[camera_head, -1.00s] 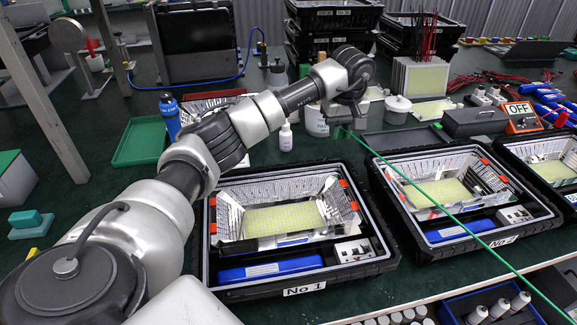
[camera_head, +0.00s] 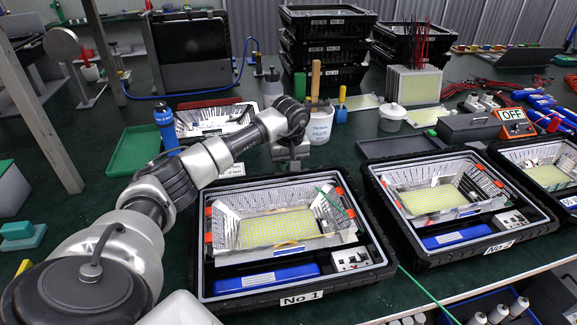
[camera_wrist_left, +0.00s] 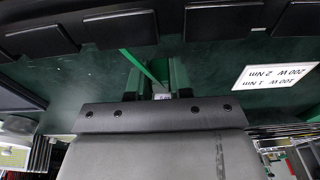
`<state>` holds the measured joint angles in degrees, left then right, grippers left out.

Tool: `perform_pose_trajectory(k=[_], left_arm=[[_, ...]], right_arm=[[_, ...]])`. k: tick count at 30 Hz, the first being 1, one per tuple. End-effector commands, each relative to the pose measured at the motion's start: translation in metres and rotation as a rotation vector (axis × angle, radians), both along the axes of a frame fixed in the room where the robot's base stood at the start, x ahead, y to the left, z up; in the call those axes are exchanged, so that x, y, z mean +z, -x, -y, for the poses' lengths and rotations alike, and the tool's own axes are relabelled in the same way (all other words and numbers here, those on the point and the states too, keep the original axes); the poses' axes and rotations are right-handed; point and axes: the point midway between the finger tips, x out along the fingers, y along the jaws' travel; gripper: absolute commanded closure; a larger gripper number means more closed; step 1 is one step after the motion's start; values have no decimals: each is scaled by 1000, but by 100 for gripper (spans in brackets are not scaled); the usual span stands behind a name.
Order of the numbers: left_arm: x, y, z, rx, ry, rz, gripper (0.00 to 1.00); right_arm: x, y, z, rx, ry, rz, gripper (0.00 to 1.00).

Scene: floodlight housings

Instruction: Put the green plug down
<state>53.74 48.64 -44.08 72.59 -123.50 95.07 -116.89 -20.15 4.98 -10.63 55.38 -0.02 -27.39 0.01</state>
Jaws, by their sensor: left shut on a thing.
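My left gripper (camera_head: 291,164) is above the back rim of the tray marked No 1 (camera_head: 302,297). In the left wrist view its fingers (camera_wrist_left: 157,82) are shut on the green plug, whose body is mostly hidden between them. A thin green cable (camera_wrist_left: 138,66) runs up and left from the fingers there. In the head view a stretch of green cable (camera_head: 332,201) crosses the right part of the tray, and another stretch (camera_head: 428,293) lies at the lower right. My right gripper is not in view.
Tray No 1 holds a reflector housing with a yellow LED panel (camera_head: 279,229), a blue bar (camera_head: 266,279) and a small terminal block (camera_head: 350,260). More trays stand to the right. A white paste tub (camera_head: 320,122) stands behind. A white label (camera_wrist_left: 276,77) lies on the green table.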

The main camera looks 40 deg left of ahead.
Motion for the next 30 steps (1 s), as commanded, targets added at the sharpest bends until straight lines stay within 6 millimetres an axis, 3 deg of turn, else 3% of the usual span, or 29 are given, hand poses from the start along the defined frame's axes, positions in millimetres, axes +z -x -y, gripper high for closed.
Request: perform_pose_trajectory(k=[12, 13, 18, 26, 30], left_arm=[[-6, 0, 0, 0, -1, 1, 100], [-6, 0, 0, 0, -1, 1, 77], [-5, 0, 0, 0, -1, 1, 54], [-5, 0, 0, 0, 0, 1, 54], [6, 0, 1, 0, 0, 5, 54]], right_arm=[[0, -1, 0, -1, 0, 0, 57], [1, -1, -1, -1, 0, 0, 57], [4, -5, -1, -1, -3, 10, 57], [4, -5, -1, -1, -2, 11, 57], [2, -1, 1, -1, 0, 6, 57]])
